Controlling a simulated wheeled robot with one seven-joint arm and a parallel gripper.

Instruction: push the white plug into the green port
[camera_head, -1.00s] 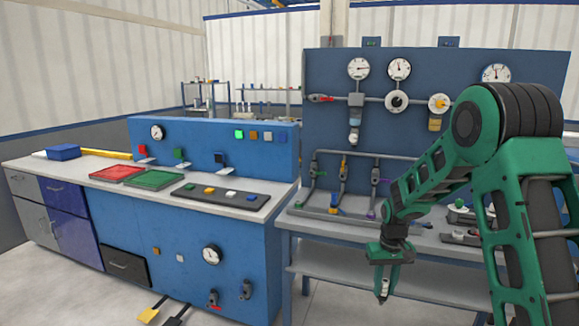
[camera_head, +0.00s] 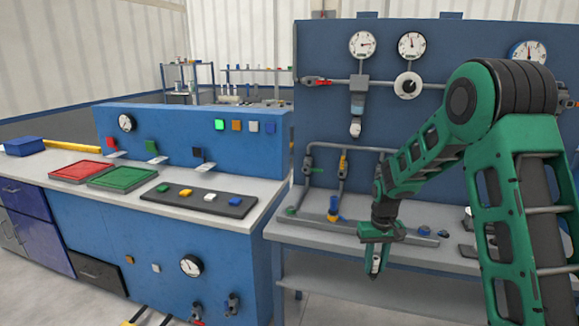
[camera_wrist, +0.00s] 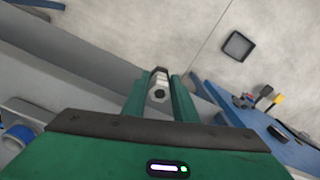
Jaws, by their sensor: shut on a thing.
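My gripper (camera_head: 374,270) hangs pointing down in front of the right workbench. It is shut on a small white plug (camera_wrist: 160,82), which sits between the two green fingers in the wrist view with a dark hole facing the camera. In the head view the plug (camera_head: 376,260) is small and partly covered by the fingers. A small green ring (camera_head: 291,211) at the foot of the leftmost pipe on the bench looks like the green port. The gripper is to its right and apart from it. The port cannot be made out in the wrist view.
The grey pipe rack (camera_head: 343,172) stands on the right bench (camera_head: 300,232), with a blue-ended fitting (camera_head: 334,207) near the gripper. A blue panel with gauges (camera_head: 325,60) rises behind. The left console (camera_head: 150,240) carries a red tray (camera_head: 82,171) and green tray (camera_head: 122,178).

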